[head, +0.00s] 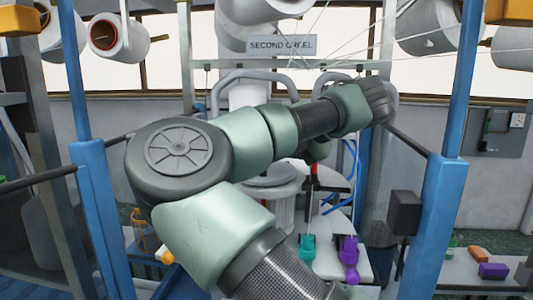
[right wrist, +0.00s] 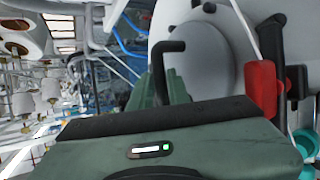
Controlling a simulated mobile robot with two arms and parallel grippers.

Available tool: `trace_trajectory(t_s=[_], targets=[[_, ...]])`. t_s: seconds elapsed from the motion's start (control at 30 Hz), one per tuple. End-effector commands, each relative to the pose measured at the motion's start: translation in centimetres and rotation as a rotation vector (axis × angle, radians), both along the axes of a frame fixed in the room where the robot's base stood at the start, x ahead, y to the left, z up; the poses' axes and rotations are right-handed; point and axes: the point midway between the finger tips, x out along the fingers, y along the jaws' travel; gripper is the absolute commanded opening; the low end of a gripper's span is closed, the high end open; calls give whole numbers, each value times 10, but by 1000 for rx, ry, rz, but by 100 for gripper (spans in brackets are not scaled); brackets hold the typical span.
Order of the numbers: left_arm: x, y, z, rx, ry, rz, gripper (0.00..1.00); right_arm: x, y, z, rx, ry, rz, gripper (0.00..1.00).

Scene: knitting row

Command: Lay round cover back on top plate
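In the head view a grey round disc (head: 270,180) sits on top of a ribbed grey cylinder, partly hidden by my arm. I cannot tell whether this disc is the cover or the plate. In the right wrist view a large pale round surface (right wrist: 225,25) fills the upper right, with a smaller grey disc (right wrist: 190,62) on it. The green housing of my right gripper (right wrist: 165,90) covers the bottom of that view, below the grey disc. My left gripper is not visible.
A red part (right wrist: 261,88) with a black lever (right wrist: 272,45) stands close to the right gripper. Teal (head: 307,248) and purple (head: 350,258) pieces lie on the pale machine bed. Blue posts (head: 97,215) flank the machine on both sides, and yarn strands run above.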

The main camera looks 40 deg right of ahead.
Motion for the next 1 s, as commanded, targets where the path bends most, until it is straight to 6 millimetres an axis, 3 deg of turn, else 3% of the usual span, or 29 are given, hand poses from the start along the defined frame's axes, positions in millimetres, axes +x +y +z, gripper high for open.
trace_trajectory(t_s=[0.03,0.37,0.63,0.7,1.0], targets=[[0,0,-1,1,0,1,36,-1,-1,-11,20,20,-7,33],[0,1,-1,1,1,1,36,-2,-1,-11,24,21,-9,36],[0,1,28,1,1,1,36,-2,-1,9,22,21,-9,36],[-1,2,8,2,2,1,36,-14,-5,8,19,9,-9,36],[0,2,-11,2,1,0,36,-53,-13,36,12,7,-5,36]])
